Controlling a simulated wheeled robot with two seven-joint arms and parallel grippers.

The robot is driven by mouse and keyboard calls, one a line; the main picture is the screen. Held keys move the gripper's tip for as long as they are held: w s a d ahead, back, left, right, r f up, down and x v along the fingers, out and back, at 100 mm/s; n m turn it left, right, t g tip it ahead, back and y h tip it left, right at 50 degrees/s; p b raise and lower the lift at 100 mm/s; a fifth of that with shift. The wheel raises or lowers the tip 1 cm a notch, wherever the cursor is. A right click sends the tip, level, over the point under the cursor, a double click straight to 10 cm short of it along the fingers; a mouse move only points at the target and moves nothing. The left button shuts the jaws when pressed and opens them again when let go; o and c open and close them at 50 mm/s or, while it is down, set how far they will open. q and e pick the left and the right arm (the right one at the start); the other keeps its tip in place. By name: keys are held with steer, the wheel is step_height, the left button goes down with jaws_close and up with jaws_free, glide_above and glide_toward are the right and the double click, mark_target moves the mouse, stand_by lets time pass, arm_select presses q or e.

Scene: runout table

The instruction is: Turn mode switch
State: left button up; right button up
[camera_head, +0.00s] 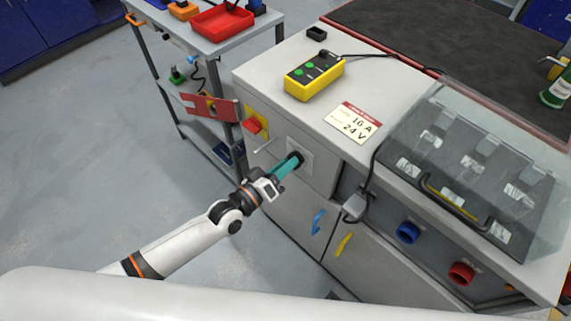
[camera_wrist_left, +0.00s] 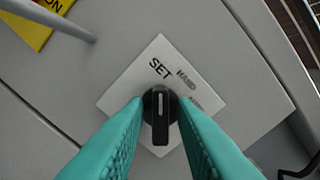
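The mode switch is a black knob (camera_wrist_left: 160,108) with a white line, on a pale square plate (camera_wrist_left: 140,80) reading SET and HAND. A third label is partly hidden by a finger. In the left wrist view the white line points up, toward the side with SET. In the head view the plate (camera_head: 305,155) is on the front of the grey cabinet. My left gripper (camera_head: 293,162) has teal fingers and is at the switch. In the left wrist view its fingertips (camera_wrist_left: 160,104) stand on either side of the knob, apart; firm contact is not visible. My right gripper is not in view.
A red switch on a yellow plate (camera_head: 256,123) and a thin lever (camera_head: 263,146) are left of the switch. Blue (camera_head: 318,221) and yellow (camera_head: 343,244) handles are below. A yellow button box (camera_head: 314,76) stands on top. A clear-lidded box (camera_head: 470,165) is at right.

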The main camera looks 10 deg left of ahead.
arm_select(q)
steer(key=shift+o, duration=0.6)
steer(key=v, duration=1.2)
